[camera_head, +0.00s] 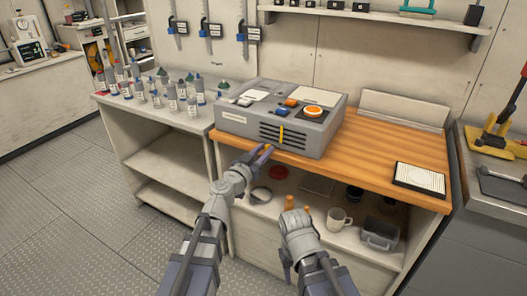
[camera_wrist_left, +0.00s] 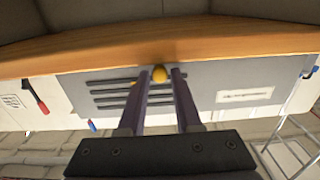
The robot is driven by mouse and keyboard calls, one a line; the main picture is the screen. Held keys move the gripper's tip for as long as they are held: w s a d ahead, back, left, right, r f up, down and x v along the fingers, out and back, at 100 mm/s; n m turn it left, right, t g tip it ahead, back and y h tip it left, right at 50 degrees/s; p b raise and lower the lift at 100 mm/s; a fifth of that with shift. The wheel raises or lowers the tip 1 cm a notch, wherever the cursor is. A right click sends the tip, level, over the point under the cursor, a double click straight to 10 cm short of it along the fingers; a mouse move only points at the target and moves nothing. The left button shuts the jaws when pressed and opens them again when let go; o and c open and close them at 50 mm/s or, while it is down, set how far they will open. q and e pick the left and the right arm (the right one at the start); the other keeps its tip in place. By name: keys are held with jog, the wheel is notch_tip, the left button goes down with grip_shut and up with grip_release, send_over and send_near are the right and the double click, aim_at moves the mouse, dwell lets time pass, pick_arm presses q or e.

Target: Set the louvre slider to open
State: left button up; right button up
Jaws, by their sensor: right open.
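The grey box (camera_head: 325,130) stands on the wooden bench top with dark louvre slots (camera_head: 290,138) in its front face. A yellow strip (camera_head: 281,133) crosses the slots. A small round yellow knob (camera_wrist_left: 159,74) shows in the left wrist view, near one end of the slots. My left gripper (camera_head: 265,151) is at the box front; in the left wrist view its purple fingers (camera_wrist_left: 161,76) stand apart, one on each side of the knob, with narrow gaps. Firm contact is not visible. My right gripper (camera_head: 298,205) is open and apart from the box, low before the bench.
The box top carries an orange round knob (camera_head: 313,112) and coloured switches. The wooden bench top (camera_head: 375,150) is clear to the right, up to a white gridded tray (camera_head: 420,179). Bottles (camera_head: 170,98) crowd the left counter. A mug (camera_head: 340,217) and a bin (camera_head: 380,234) stand on the shelf below.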

pick_arm(q)
grip_shut()
dwell(1.0)
